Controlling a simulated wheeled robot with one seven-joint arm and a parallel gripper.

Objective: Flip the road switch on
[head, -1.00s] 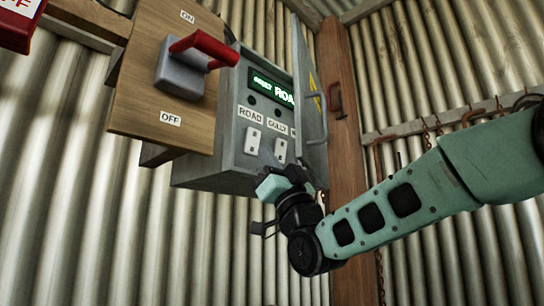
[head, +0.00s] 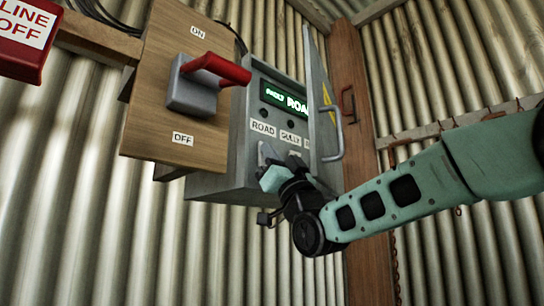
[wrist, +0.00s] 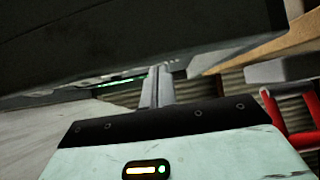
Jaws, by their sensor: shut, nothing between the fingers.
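The ROAD label (head: 263,128) is on the front of an open grey control box (head: 238,150) in the head view. The road switch below that label is mostly hidden behind my gripper (head: 267,156), and I cannot tell its position. My gripper is shut and empty, its fingertips right at the switch area; I cannot tell whether they touch. In the wrist view my fingers (wrist: 157,86) are together, pointing in under a dark surface. The GULLY label (head: 292,138) is to the right, its switch also hidden by my gripper. A lit green display (head: 287,100) reads "ROAD" in part.
The box's open door (head: 322,110), with a grey handle, stands right of my gripper. A red-handled lever (head: 215,68) on a wooden board (head: 150,120) is at upper left. A red LINE OFF box (head: 25,40) is farther left. Corrugated walls stand behind.

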